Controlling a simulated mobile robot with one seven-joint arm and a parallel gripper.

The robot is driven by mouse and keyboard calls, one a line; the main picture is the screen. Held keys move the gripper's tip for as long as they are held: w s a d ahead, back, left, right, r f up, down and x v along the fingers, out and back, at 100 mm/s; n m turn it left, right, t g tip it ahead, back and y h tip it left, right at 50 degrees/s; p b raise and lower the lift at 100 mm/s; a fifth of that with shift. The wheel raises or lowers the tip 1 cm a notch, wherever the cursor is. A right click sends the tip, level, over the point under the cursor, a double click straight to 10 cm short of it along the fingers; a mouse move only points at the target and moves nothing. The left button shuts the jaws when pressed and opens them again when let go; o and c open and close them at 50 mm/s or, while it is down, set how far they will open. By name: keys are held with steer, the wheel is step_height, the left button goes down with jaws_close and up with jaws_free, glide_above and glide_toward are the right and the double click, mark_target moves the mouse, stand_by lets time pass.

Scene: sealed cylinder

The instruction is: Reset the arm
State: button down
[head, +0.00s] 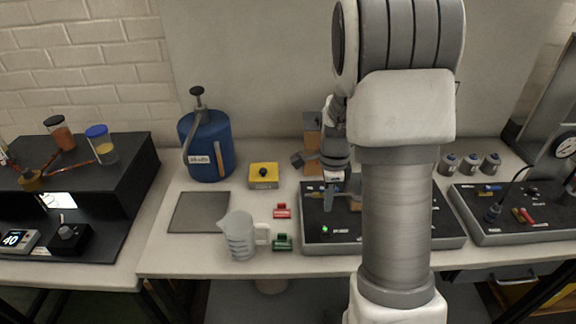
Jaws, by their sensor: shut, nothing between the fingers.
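My arm rises through the right middle of the head view and hides part of the table behind it. My gripper (328,205) points down over the left part of a dark control panel (400,236). Its fingers look closed, with nothing seen between them. I cannot tell whether the fingertips touch the panel. A small green light (325,230) shows on the panel just below the gripper.
A blue cylinder (209,150), yellow button box (263,175), grey mat (199,212), clear jug (238,236), red clip (282,211) and green clip (283,242) stand left of the panel. Another panel (515,230) and several small canisters (470,164) are right.

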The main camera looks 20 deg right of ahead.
steer(key=s+a+r+n+t, duration=0.2)
steer(key=s+a+r+n, duration=0.4)
steer(key=s+r+n, duration=0.3)
steer(key=s+a+r+n+t, duration=0.3)
steer(key=s+a+r+n, duration=0.3)
steer(key=s+r+n, duration=0.3)
steer(key=shift+s+a+r+n+t, duration=0.3)
steer(key=shift+r+n, duration=0.7)
steer(key=shift+n, duration=0.6)
